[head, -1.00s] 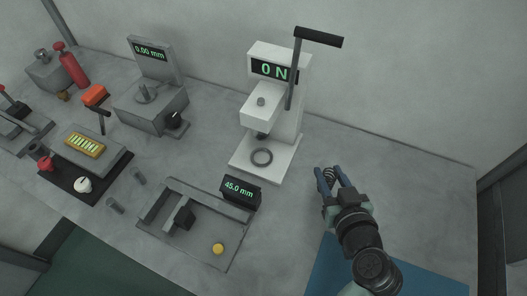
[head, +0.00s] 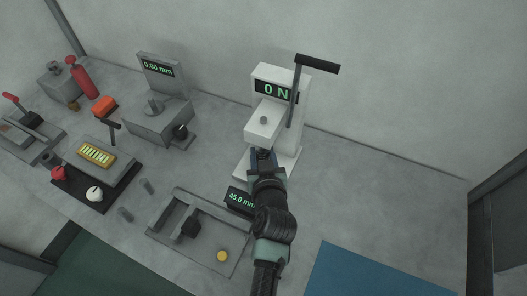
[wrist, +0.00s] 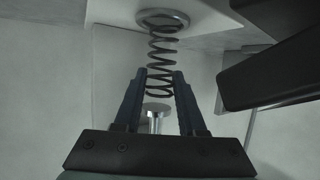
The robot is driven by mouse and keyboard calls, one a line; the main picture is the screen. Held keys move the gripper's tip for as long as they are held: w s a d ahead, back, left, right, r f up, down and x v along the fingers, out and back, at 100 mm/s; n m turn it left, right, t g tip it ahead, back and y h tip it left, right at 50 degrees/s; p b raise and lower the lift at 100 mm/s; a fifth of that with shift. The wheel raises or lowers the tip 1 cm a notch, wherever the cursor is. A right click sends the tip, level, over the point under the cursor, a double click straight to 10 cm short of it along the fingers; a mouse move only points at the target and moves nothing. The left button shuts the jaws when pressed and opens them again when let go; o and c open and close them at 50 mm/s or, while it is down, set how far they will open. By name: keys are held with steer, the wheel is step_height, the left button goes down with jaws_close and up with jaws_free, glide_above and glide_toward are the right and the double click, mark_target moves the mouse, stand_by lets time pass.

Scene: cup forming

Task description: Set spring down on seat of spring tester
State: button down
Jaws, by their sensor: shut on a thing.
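The dark coil spring (wrist: 161,60) is between my gripper's (wrist: 158,88) two blue fingers in the wrist view, and the fingers are shut on its near end. Its far end overlaps the ring-shaped seat (wrist: 178,16) of the tester; I cannot tell whether it touches. The white spring tester (head: 262,126) reads 0 N in the head view. There my gripper (head: 262,156) is in front of the tester, under its head, and hides the seat and the spring. A silver round-ended part (wrist: 156,108) shows between the fingers.
A black display box (head: 237,198) reading 45.0 mm stands close to the left of my arm. The tester's black lever (head: 317,64) rises above it. A grey fixture (head: 180,250) with a yellow button lies in front. The bench right of the tester is clear, with a blue mat (head: 360,275).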

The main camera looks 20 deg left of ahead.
steer(key=shift+d+f, duration=0.15)
steer(key=shift+f, duration=0.15)
steer(key=shift+c, duration=2.4)
jaws_free()
steer(key=shift+r, duration=0.15)
steer(key=v, duration=1.2)
